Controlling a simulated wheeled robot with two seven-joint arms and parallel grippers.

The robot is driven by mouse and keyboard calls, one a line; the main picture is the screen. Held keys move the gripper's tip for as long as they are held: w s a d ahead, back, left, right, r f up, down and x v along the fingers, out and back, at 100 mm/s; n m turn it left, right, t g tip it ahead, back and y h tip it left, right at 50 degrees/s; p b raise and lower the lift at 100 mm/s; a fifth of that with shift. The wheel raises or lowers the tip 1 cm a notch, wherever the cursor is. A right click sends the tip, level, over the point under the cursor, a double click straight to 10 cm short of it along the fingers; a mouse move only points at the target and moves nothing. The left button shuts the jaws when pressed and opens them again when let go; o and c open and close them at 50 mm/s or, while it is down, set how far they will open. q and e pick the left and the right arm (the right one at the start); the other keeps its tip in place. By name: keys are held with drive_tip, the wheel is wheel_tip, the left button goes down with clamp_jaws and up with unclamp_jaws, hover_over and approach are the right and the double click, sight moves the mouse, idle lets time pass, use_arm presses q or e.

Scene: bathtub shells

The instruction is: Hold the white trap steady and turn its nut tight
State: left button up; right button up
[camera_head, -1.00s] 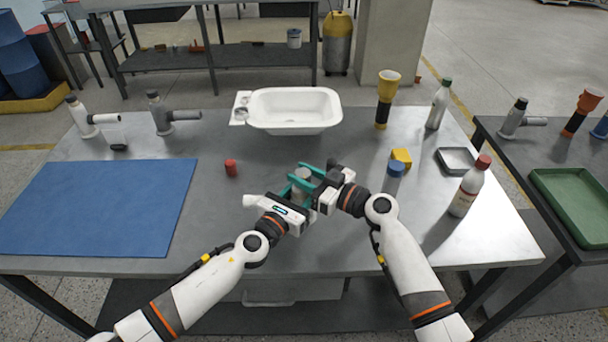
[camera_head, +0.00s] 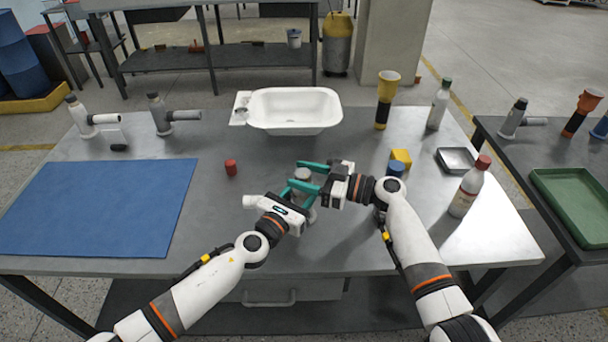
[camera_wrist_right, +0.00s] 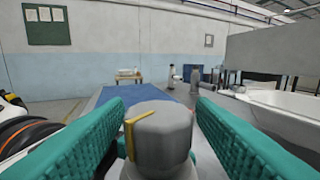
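The white trap (camera_head: 250,201) stands on the table between my grippers, its side pipe pointing left. Its grey nut (camera_wrist_right: 163,137) is on top, with a yellow mark on its left side in the right wrist view. My left gripper (camera_head: 295,198) appears shut on the trap's body below the nut; its fingertips are partly hidden. My right gripper (camera_head: 306,176) reaches in from the right with one teal finger on each side of the nut. In the right wrist view its fingers stand apart with narrow gaps beside the nut, so it looks open.
A red cap (camera_head: 231,167) lies left of the trap. A blue mat (camera_head: 100,210) covers the left side. A white basin (camera_head: 295,108) is behind. Another white trap (camera_head: 90,118) and a grey trap (camera_head: 170,118) stand back left.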

drive_tip(key=v, duration=0.7)
drive_tip(key=shift+d, duration=0.25)
drive_tip(key=shift+o, duration=0.2)
